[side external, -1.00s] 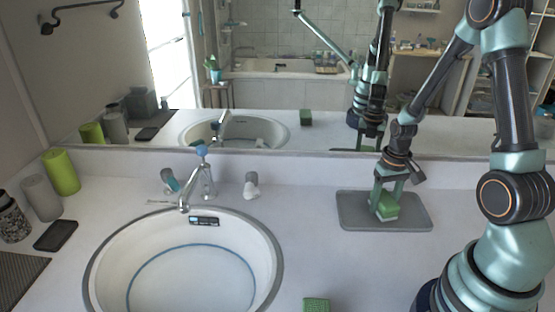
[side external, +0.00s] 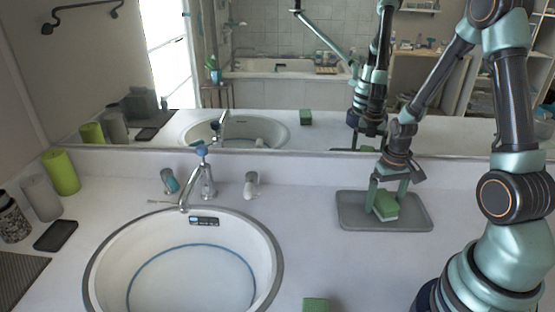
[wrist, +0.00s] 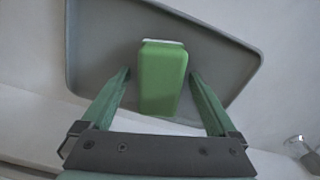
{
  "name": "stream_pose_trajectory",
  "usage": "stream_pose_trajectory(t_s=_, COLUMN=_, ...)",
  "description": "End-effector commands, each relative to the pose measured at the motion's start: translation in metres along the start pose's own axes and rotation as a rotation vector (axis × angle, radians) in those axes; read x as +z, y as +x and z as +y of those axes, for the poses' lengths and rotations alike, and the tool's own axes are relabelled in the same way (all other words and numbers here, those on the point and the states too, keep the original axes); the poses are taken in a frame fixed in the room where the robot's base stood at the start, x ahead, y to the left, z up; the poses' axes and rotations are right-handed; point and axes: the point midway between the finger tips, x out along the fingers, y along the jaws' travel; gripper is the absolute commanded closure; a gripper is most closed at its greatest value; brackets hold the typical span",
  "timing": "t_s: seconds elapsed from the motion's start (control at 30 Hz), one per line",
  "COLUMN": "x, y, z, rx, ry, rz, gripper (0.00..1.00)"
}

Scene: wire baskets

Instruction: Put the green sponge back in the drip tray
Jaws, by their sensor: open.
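The green sponge (side external: 385,206), with a pale underside, lies in the grey drip tray (side external: 352,215) at the right of the counter. In the wrist view the sponge (wrist: 162,80) sits inside the rim of the tray (wrist: 100,40). My gripper (side external: 387,197) is over the tray, its fingers on either side of the sponge. In the wrist view the gripper (wrist: 160,76) is open, with a gap between each finger and the sponge.
A second green block (side external: 316,305) lies at the front edge of the counter. The round sink (side external: 185,275) with its faucet (side external: 205,175) is to the left. A mirror (side external: 300,125) stands behind the counter.

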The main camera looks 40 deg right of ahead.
Motion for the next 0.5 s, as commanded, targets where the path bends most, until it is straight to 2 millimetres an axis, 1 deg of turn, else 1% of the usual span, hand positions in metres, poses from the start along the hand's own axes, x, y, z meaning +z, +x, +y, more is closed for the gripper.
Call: stream_pose_trajectory(t_s=0.5, x=0.000, y=-0.019, z=0.000, rx=0.000, ry=0.000, rz=0.000, gripper=0.06)
